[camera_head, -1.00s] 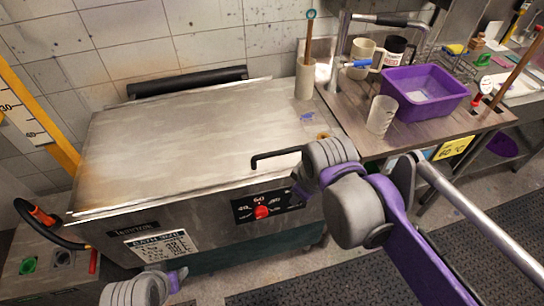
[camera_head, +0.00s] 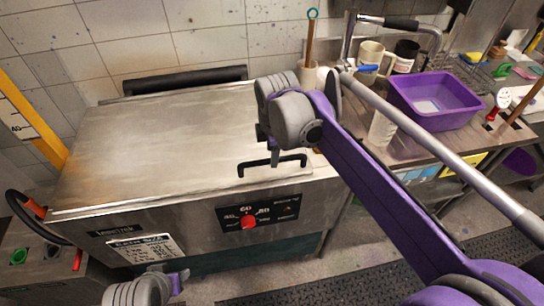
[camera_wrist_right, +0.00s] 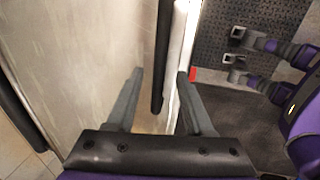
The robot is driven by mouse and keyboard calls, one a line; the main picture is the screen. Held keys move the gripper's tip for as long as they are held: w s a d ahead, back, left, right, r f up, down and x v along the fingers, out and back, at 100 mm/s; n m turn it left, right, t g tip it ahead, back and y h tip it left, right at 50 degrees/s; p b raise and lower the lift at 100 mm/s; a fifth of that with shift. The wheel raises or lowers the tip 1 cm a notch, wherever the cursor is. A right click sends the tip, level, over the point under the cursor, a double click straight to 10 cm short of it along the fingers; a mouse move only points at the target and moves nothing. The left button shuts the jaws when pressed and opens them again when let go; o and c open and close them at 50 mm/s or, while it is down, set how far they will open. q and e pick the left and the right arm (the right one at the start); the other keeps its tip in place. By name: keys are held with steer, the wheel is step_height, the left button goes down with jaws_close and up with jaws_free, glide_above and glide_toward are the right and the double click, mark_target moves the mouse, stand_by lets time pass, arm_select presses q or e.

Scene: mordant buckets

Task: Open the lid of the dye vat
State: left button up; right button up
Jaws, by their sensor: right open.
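The dye vat (camera_head: 90,236) is a wide steel box, and its flat steel lid (camera_head: 150,140) lies shut on top. A black bar handle (camera_head: 265,164) sits at the lid's front edge, right of centre. My right gripper (camera_head: 274,155) is over this handle, its fingers partly hidden by the wrist. In the right wrist view the open fingers (camera_wrist_right: 160,74) point along the lid, one on each side of the dark handle (camera_wrist_right: 163,70). Nothing is gripped, and contact cannot be told. Of my left arm, only links show at the bottom left; its gripper is not clearly seen.
The vat front has a red knob (camera_head: 248,222) and a white label (camera_head: 147,247). A black bar (camera_head: 185,80) runs behind the lid. At right, a counter holds a purple tub (camera_head: 435,98), mugs (camera_head: 372,58) and a clear beaker (camera_head: 381,130). The lid top is bare.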

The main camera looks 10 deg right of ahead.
steer(key=shift+w+f, duration=0.25)
steer(key=shift+f, duration=0.95)
jaws_close()
stand_by(0.6)
